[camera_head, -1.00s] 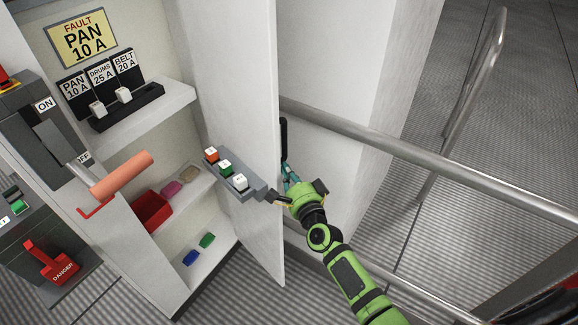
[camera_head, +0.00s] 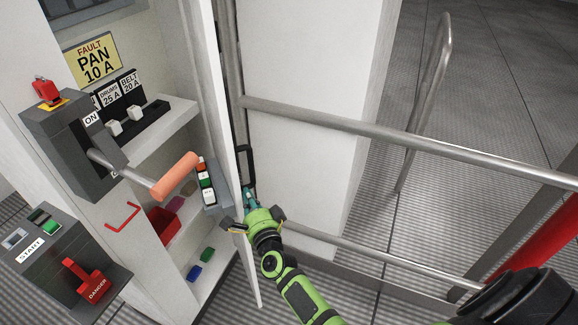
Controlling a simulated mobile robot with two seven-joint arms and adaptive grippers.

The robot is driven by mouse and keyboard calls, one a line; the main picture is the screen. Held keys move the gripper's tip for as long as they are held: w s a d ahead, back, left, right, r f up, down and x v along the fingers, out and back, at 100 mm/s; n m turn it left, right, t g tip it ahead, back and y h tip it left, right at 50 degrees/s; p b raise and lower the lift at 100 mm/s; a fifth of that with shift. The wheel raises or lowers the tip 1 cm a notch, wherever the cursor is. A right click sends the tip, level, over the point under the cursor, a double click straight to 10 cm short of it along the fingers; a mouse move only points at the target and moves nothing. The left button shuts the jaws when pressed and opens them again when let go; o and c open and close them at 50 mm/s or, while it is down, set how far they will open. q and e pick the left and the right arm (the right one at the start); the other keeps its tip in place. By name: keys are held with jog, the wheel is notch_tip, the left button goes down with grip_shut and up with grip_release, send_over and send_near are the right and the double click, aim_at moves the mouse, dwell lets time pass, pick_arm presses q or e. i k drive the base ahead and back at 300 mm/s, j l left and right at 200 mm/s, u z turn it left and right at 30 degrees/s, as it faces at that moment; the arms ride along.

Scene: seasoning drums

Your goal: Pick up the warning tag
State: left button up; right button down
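The red warning tag (camera_head: 92,284), lettered DANGER, shows at the lower left on the front of a dark control box (camera_head: 62,262) with a START label. My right gripper (camera_head: 249,196) is far to the right of the tag, at the outer side of the white cabinet door (camera_head: 236,130). It is at the lower end of the black door handle (camera_head: 243,160). Its fingertips are small and partly hidden, so I cannot tell whether it is open or shut on the handle. My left gripper is out of view.
A switch with a salmon-coloured lever grip (camera_head: 175,176) juts out above the tag. A red bracket (camera_head: 122,218) and a red bin (camera_head: 163,224) are nearby. A metal handrail (camera_head: 400,140) runs behind my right arm.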

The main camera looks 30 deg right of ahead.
aim_at(95, 285)
jog(key=i+j, duration=0.1)
jog(key=j, duration=0.3)
jog(key=i+j, duration=0.1)
jog(key=j, duration=0.25)
jog(key=i+j, duration=0.1)
jog(key=j, duration=0.3)
jog(key=k+j, duration=0.2)
jog(key=k, duration=0.05)
